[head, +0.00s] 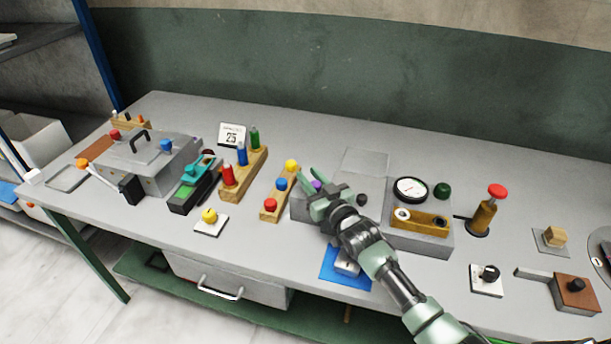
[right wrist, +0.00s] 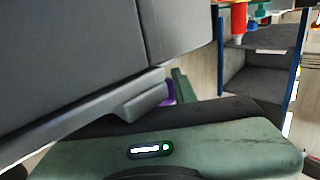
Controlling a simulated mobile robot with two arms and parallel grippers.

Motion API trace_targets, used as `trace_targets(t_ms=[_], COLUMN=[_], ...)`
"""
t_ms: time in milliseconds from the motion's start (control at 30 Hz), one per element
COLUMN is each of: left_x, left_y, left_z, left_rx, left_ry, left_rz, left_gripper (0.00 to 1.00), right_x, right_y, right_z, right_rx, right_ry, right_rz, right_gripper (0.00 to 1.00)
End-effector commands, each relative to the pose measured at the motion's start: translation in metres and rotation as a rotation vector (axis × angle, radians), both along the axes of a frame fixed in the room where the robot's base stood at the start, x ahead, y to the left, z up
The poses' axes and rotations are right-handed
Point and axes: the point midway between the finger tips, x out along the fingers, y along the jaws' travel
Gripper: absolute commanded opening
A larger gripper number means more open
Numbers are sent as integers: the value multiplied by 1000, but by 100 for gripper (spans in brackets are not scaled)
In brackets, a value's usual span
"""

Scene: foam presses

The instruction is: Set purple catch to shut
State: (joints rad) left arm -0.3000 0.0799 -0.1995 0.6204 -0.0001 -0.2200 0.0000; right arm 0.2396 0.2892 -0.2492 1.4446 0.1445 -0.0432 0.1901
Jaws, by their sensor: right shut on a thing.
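The purple catch (head: 317,185) is a small purple piece on the grey press at the middle of the bench. It is mostly hidden by my right gripper (head: 311,189), which reaches in from the lower right. In the right wrist view the purple catch (right wrist: 169,92) shows as a small patch between the fingers of my right gripper (right wrist: 163,96). The right gripper is shut on it. Whether the catch stands at open or shut cannot be told. My left gripper is not in view.
A press with a gauge (head: 410,189) stands right of my gripper. A wooden block with coloured knobs (head: 270,205) is close on the left. A blue mat (head: 332,274) lies below my wrist. The bench front, left of the mat, is mostly clear.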

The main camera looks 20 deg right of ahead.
Motion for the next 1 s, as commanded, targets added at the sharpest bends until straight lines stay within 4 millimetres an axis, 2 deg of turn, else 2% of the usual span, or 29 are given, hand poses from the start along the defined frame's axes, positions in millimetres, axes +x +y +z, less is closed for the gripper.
trace_targets(t_ms=[33, 100, 400, 533, 667, 1000], left_x=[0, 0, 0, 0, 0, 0], left_y=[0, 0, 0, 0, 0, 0], left_z=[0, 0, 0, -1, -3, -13], left_rx=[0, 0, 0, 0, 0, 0], left_ry=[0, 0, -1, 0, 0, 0], left_rz=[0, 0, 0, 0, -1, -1], left_gripper=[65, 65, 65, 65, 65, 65], right_x=[0, 0, 0, 1, 0, 0], right_y=[-2, -2, -1, -1, -1, -2], right_z=[-2, -1, 0, 8, 30, 115], right_rx=[-3, -3, -1, -2, -2, -3], right_ry=[3, 3, 1, -1, -4, -7], right_rz=[-3, -2, -1, -1, 0, -2], right_gripper=[33, 50, 50, 50, 50, 50])
